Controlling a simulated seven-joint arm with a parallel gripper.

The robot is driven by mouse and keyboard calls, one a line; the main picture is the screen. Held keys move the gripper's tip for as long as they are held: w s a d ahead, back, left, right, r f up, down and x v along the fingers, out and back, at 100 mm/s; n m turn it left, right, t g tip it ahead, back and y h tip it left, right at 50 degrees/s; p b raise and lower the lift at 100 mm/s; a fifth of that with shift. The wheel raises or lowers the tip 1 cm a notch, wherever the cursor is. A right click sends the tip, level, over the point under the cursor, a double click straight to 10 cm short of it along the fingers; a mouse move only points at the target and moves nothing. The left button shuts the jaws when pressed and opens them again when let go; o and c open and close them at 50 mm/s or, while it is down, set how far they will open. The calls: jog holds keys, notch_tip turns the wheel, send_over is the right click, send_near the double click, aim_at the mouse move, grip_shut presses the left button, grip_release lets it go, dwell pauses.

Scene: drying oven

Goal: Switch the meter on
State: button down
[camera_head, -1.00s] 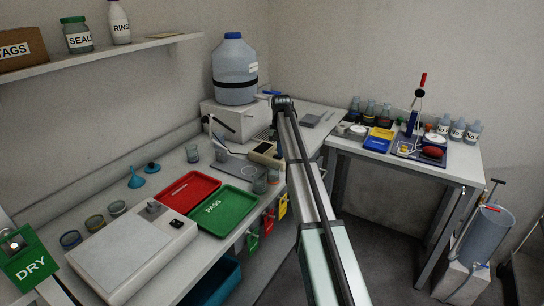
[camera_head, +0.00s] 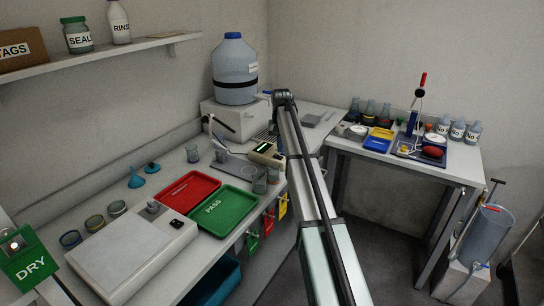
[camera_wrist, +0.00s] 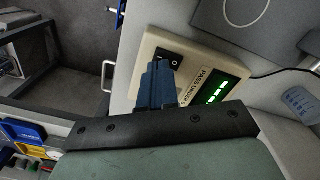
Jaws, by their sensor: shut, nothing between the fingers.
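The meter is a beige box (camera_wrist: 207,62) with a black rocker switch marked 0 (camera_wrist: 168,58), a label reading "PASS UNDER" and a lit green display (camera_wrist: 217,88), partly cut off by my gripper. In the head view the fingers are hidden by my arm.
A red tray (camera_head: 189,190) and a green PASS tray (camera_head: 226,211) lie in front of the meter. A white box under a large bottle (camera_head: 235,68) is behind. The floor between the benches is clear.

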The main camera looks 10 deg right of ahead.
notch_tip(320, 180, up, 4)
jog(key=shift+r, duration=0.15)
dwell(0.5)
